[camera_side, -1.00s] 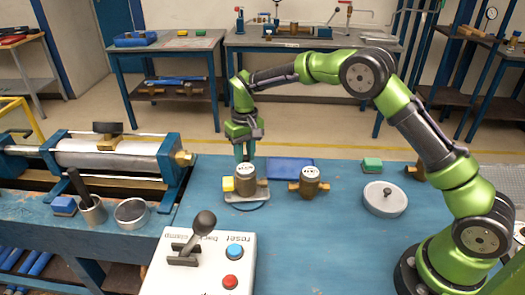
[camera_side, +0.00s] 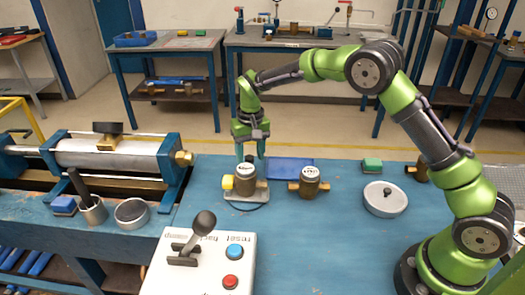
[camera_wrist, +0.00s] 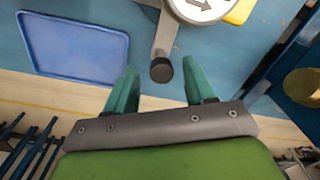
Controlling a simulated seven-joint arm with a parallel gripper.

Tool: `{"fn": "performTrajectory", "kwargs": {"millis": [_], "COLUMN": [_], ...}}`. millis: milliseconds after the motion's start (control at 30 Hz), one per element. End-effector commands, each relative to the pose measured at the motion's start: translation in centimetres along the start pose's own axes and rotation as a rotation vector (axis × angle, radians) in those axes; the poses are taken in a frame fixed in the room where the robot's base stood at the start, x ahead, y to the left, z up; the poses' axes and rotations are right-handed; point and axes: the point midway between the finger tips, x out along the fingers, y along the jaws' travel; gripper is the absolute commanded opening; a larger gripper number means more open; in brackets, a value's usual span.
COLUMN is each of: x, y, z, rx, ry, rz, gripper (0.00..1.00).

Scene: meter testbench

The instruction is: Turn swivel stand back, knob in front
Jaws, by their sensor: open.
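The swivel stand (camera_side: 236,203) is a grey plate on the blue bench, with a bronze meter (camera_side: 247,188) on it. The meter's yellow cap (camera_side: 228,183) points left in the side view. In the wrist view the stand's grey arm (camera_wrist: 166,35) carries a dark round knob (camera_wrist: 161,70) at its end, on the far side of the meter from the side camera; the meter hides it in the side view. My gripper (camera_side: 250,155) is behind the meter, pointing down, open and empty. In the wrist view its green fingers (camera_wrist: 161,80) stand apart on either side of the knob, with gaps showing.
A second bronze meter (camera_side: 309,185) stands close to the right of the stand. A blue tray (camera_side: 290,169) lies behind it. The control box (camera_side: 215,262) is in front.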

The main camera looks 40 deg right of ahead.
Motion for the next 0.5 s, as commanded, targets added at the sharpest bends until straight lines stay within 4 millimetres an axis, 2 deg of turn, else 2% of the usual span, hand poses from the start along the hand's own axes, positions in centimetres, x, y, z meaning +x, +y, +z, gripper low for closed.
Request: {"fn": "performTrajectory", "kwargs": {"millis": [167, 500], "x": [-2.0, -10.1], "y": [-0.1, 0.0], "z": [-0.1, -0.1], "rx": [-0.001, 0.001], "ry": [0.004, 0.006], "rz": [-0.002, -0.002], "gripper": [0.54, 0.54]}}
